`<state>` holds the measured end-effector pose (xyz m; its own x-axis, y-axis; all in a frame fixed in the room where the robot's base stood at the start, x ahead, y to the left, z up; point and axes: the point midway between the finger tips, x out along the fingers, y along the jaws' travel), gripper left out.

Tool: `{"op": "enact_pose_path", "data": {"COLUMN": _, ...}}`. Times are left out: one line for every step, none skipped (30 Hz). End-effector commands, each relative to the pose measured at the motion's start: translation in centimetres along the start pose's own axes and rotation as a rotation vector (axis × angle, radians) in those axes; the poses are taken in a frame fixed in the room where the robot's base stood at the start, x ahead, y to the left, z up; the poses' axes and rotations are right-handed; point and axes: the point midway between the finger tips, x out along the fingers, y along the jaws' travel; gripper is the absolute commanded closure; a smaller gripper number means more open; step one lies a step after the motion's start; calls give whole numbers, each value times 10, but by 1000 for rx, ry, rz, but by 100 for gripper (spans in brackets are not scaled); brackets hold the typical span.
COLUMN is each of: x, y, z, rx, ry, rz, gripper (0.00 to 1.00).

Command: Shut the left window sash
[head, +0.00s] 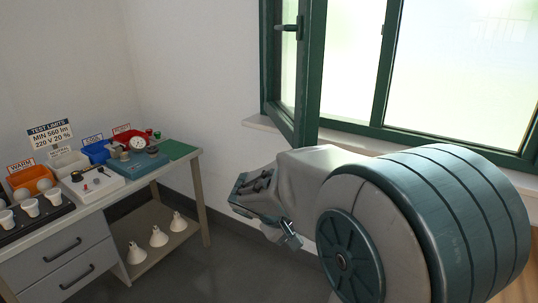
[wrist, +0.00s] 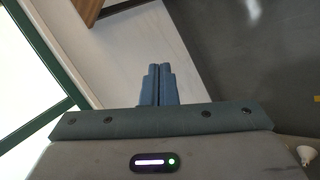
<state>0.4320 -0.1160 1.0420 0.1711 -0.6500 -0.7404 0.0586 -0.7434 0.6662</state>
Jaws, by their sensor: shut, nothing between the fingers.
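The left window sash (head: 313,75) is a green-framed pane in the head view. It stands swung open into the room, at an angle to the fixed green window frame (head: 382,70). A dark handle (head: 290,27) sits near its top. My gripper (wrist: 158,68) shows in the wrist view with its two blue fingers together and nothing between them. In the head view my arm is below and right of the sash, and the fingertips are hard to make out there. A green frame (wrist: 42,50) also crosses the left of the wrist view; I cannot tell which part it is.
A white sill (head: 345,141) runs under the window. A workbench (head: 90,232) with coloured bins, a sign and test gear stands at the left, with several bulbs on and below it. The grey floor (head: 205,262) between bench and arm is clear.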

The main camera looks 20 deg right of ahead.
Motion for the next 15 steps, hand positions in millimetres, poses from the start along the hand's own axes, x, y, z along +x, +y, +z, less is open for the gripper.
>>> {"op": "enact_pose_path", "data": {"x": 6, "y": 8, "z": -21, "rx": -32, "ry": 12, "rz": 80, "gripper": 100}}
{"op": "enact_pose_path", "data": {"x": 9, "y": 13, "z": -33, "rx": -46, "ry": 24, "rz": 130, "gripper": 100}}
{"op": "enact_pose_path", "data": {"x": 12, "y": 20, "z": -50, "rx": -67, "ry": 45, "rz": 197, "gripper": 100}}
{"op": "enact_pose_path", "data": {"x": 14, "y": 24, "z": -63, "rx": -82, "ry": 62, "rz": 246, "gripper": 100}}
{"op": "enact_pose_path", "data": {"x": 15, "y": 28, "z": -76, "rx": -97, "ry": 81, "rz": 295, "gripper": 100}}
{"op": "enact_pose_path", "data": {"x": 16, "y": 32, "z": -95, "rx": -119, "ry": 110, "rz": 359, "gripper": 100}}
{"op": "enact_pose_path", "data": {"x": 17, "y": 34, "z": -108, "rx": -134, "ry": 133, "rz": 406, "gripper": 100}}
{"op": "enact_pose_path", "data": {"x": 17, "y": 36, "z": -122, "rx": -149, "ry": 159, "rz": 451, "gripper": 100}}
{"op": "enact_pose_path", "data": {"x": 16, "y": 37, "z": -140, "rx": -170, "ry": 194, "rz": 507, "gripper": 100}}
{"op": "enact_pose_path", "data": {"x": 15, "y": 36, "z": -152, "rx": -186, "ry": 221, "rz": 547, "gripper": 100}}
{"op": "enact_pose_path", "data": {"x": 14, "y": 36, "z": -164, "rx": -200, "ry": 247, "rz": 584, "gripper": 100}}
{"op": "enact_pose_path", "data": {"x": 12, "y": 34, "z": -179, "rx": -219, "ry": 282, "rz": 627, "gripper": 100}}
{"op": "enact_pose_path", "data": {"x": 11, "y": 32, "z": -190, "rx": -232, "ry": 308, "rz": 657, "gripper": 100}}
{"op": "enact_pose_path", "data": {"x": 9, "y": 30, "z": -199, "rx": -243, "ry": 332, "rz": 682, "gripper": 100}}
{"op": "enact_pose_path", "data": {"x": 7, "y": 28, "z": -210, "rx": -257, "ry": 360, "rz": 713, "gripper": 100}}
